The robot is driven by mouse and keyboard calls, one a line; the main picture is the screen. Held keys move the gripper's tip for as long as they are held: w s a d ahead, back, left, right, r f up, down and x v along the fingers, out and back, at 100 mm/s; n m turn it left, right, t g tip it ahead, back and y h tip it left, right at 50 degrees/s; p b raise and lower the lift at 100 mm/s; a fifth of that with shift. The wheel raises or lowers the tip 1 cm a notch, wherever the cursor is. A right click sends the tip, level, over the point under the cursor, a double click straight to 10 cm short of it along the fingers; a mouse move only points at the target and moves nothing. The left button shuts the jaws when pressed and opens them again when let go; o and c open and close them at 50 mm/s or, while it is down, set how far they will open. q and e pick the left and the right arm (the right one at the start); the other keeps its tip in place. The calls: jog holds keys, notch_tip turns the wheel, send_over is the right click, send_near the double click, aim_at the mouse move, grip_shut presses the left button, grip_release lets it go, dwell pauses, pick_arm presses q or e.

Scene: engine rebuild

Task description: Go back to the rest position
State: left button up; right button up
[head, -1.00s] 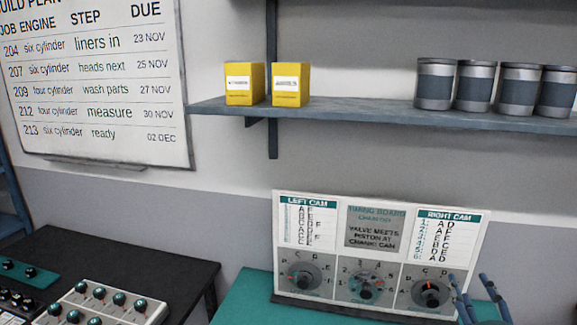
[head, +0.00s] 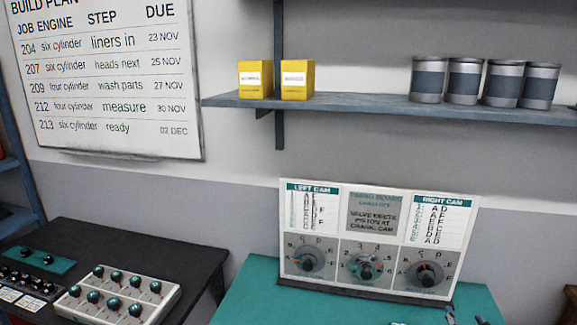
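The tips of my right gripper (head: 464,314) show at the bottom edge, in front of the timing board. The two blue-grey fingertips stand apart with nothing seen between them; the rest of the gripper is cut off. My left gripper is not in view. The timing board (head: 376,200) stands upright on the teal bench top (head: 250,290). It has a left dial (head: 311,260), a middle dial (head: 364,266) and a right dial (head: 425,274) below its printed charts. The fingertips appear clear of the dials.
A dark table (head: 120,248) at the left holds a pale box with several knobs (head: 120,295). A wall shelf (head: 370,105) carries two yellow boxes (head: 256,79) and several grey cylinders (head: 465,80). A whiteboard (head: 105,85) hangs at the left.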

jog(key=s+a+f+m+g+y, duration=0.2)
jog(key=s+a+f+m+g, duration=0.5)
jog(key=s+f, duration=0.55)
jog(key=s+a+f+m+g+y, duration=0.2)
jog(key=s+a, duration=0.4)
jog(key=s, duration=0.2)
jog(key=s+a+f+m+g+y, duration=0.1)
jog(key=s+a+f+m+g, duration=0.15)
jog(key=s+a, duration=0.45)
notch_tip(320, 180, down, 35)
jog(key=s+d+b, duration=0.1)
jog(key=s+b, duration=0.1)
jog(key=b, duration=0.9)
pick_arm(q)
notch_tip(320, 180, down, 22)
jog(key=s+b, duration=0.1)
jog(key=b, duration=1)
pick_arm(e)
jog(key=s+d+f, duration=0.1)
jog(key=s+f, duration=0.5)
jog(key=f, duration=0.4)
jog(key=s+d+f+g, duration=0.1)
jog(key=s+f, duration=0.5)
jog(key=f, duration=0.3)
jog(key=s+d+f+g, duration=0.1)
jog(key=s+f, duration=0.4)
jog(key=f, duration=0.5)
jog(key=shift+s+d+f+n, duration=0.3)
jog(key=shift+s+d+n, duration=0.05)
jog(key=shift+s+n, duration=0.1)
